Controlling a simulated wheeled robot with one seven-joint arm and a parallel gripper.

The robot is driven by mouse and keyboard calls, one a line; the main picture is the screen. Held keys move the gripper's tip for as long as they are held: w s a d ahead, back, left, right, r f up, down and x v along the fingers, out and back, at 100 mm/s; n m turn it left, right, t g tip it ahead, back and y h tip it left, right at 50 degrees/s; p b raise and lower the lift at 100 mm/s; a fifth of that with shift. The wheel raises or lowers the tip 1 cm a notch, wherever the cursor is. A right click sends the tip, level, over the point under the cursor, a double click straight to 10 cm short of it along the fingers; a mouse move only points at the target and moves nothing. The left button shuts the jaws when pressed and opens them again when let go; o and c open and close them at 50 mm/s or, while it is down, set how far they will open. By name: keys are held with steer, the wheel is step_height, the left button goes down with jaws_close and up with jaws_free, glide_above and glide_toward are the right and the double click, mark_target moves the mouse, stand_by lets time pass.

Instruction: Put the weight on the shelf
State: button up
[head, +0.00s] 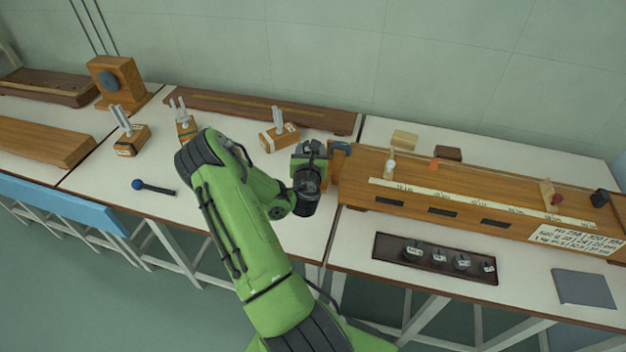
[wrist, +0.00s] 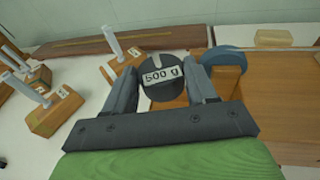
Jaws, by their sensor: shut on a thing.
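A dark round weight (wrist: 162,78) labelled "500 g" is between the two fingers of my gripper (wrist: 165,85) in the wrist view. My gripper (head: 313,150) is shut on it, over the left end of a long wooden box (head: 390,180) with a scale strip. In the head view my own wrist hides most of the weight. A wooden end piece with a blue curved part (wrist: 224,60) is just right of the weight; the blue part (head: 341,148) also shows in the head view. No part is clearly recognisable as the shelf.
A dark tray (head: 387,246) with several smaller weights lies in front of the box. Tuning forks on wooden blocks (head: 278,138) stand left of my gripper. A blue-headed mallet (head: 152,187) lies at left. A grey slab (head: 583,289) lies at right.

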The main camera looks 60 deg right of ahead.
step_height(320, 180, down, 10)
steer(key=b, duration=1)
steer(key=shift+s+d, duration=0.1)
steer(key=shift+s, duration=0.05)
steer(key=shift+r, duration=0.1)
